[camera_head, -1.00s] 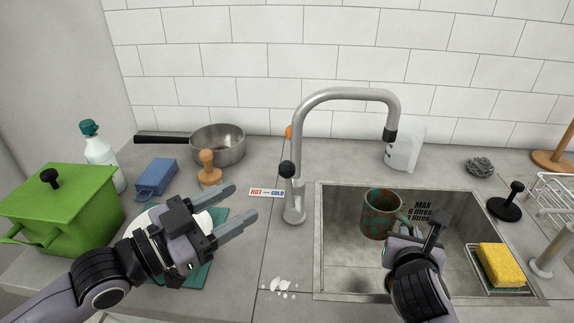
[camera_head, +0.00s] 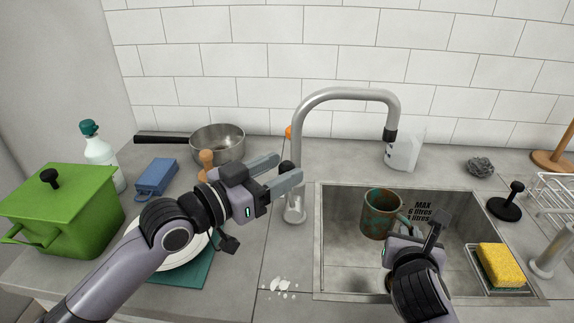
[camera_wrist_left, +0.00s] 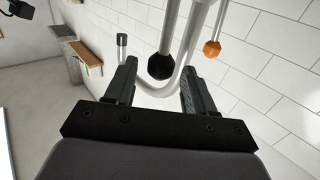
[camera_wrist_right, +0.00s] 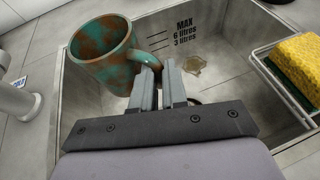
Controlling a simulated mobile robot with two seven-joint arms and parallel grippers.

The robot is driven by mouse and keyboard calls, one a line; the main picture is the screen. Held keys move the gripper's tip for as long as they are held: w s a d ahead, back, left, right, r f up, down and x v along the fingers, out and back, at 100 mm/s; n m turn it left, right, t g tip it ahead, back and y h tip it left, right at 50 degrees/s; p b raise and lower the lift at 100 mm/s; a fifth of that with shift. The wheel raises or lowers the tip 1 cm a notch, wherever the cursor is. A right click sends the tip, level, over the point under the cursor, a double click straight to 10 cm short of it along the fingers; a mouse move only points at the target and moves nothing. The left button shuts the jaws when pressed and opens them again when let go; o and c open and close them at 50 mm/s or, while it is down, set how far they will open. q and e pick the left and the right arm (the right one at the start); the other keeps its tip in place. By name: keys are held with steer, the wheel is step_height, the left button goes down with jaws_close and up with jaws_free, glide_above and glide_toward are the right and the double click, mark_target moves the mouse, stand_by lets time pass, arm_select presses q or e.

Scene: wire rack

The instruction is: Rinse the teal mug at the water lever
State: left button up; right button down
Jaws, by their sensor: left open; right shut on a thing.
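The teal mug (camera_head: 378,212), stained brown, is in the sink below the faucet spout. My right gripper (camera_head: 436,229) is shut on its handle; the right wrist view shows the mug (camera_wrist_right: 102,52) upright or slightly tilted at the fingertips (camera_wrist_right: 160,75). The water lever's black knob (camera_wrist_left: 161,66) lies ahead of and between the fingers of my left gripper (camera_wrist_left: 157,85) in the left wrist view. In the head view my left gripper (camera_head: 275,176) is open beside the faucet (camera_head: 297,130) and partly covers the lever. I cannot tell whether the fingers touch the knob.
The steel sink (camera_head: 335,295) has a yellow sponge (camera_head: 500,264) in a rack at its right. A black plug (camera_head: 507,203) stands on the right counter. A pan (camera_head: 220,143), green pot (camera_head: 62,212), blue box (camera_head: 156,177) and plate (camera_head: 180,250) lie left. An orange knob (camera_wrist_left: 212,48) is behind the faucet.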

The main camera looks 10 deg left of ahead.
arm_select(q)
steer(key=shift+x, duration=1.2)
jaws_close()
steer(key=shift+a+f, duration=0.15)
steer(key=shift+a, duration=0.85)
jaws_free()
steer(key=shift+s, duration=0.1)
